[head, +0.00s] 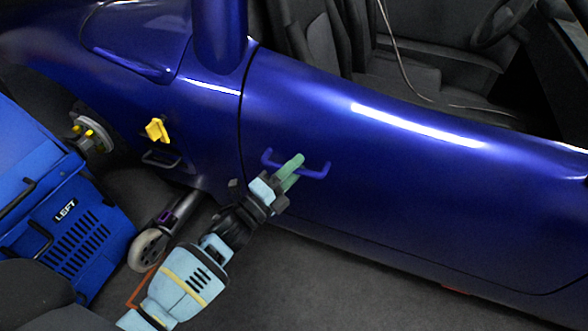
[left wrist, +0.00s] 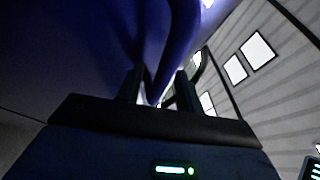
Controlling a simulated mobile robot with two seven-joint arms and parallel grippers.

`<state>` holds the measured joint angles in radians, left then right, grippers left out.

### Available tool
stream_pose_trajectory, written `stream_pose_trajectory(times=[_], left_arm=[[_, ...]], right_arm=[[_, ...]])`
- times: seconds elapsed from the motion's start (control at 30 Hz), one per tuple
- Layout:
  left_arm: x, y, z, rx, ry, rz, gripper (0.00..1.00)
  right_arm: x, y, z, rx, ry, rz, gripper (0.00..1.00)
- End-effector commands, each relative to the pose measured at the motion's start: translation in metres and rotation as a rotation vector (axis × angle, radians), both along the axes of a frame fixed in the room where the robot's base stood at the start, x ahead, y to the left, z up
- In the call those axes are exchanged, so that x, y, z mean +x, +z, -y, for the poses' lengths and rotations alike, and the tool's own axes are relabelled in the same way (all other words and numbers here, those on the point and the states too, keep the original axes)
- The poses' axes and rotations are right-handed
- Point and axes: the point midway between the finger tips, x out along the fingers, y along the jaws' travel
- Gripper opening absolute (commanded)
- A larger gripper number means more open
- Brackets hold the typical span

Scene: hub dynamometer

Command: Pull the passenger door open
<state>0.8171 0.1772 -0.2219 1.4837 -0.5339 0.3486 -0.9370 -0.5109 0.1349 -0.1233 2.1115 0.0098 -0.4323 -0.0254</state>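The passenger door (head: 420,190) is a glossy dark blue panel filling the right of the head view; its seam at the left looks closed. Its blue bar handle (head: 318,174) stands out near that seam. My left gripper (head: 291,172) is at the handle, its green fingers reaching across the middle of the bar. In the left wrist view the handle (left wrist: 181,40) runs down between the two dark fingers (left wrist: 158,88), with gaps beside it, so the gripper looks open around it. Whether a finger touches the bar is unclear. My right gripper is not in view.
A blue cabinet marked LEFT (head: 85,235) stands at the left, beside a wheel hub (head: 95,130). A yellow part (head: 157,130) sticks out from the car's rear body. A caster wheel (head: 148,250) is on the floor near my arm. Grey floor (head: 330,285) below the door is clear.

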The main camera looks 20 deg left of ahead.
Motion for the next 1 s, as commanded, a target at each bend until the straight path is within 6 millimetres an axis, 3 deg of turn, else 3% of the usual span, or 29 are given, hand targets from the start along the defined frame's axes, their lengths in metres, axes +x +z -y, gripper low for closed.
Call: stream_pose_trajectory(times=[0.17,0.43,0.77,1.0], left_arm=[[0.0,0.0,0.0,0.0,0.0,0.0,0.33],[0.0,0.0,0.0,0.0,0.0,0.0,0.0],[-0.001,0.0,0.0,0.0,0.0,0.0,0.0],[-0.013,0.0,-0.002,0.0,0.008,-0.001,0.0]], right_arm=[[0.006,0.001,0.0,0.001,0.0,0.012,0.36],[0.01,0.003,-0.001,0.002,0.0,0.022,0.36],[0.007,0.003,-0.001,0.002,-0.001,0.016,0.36],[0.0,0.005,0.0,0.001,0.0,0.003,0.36]])
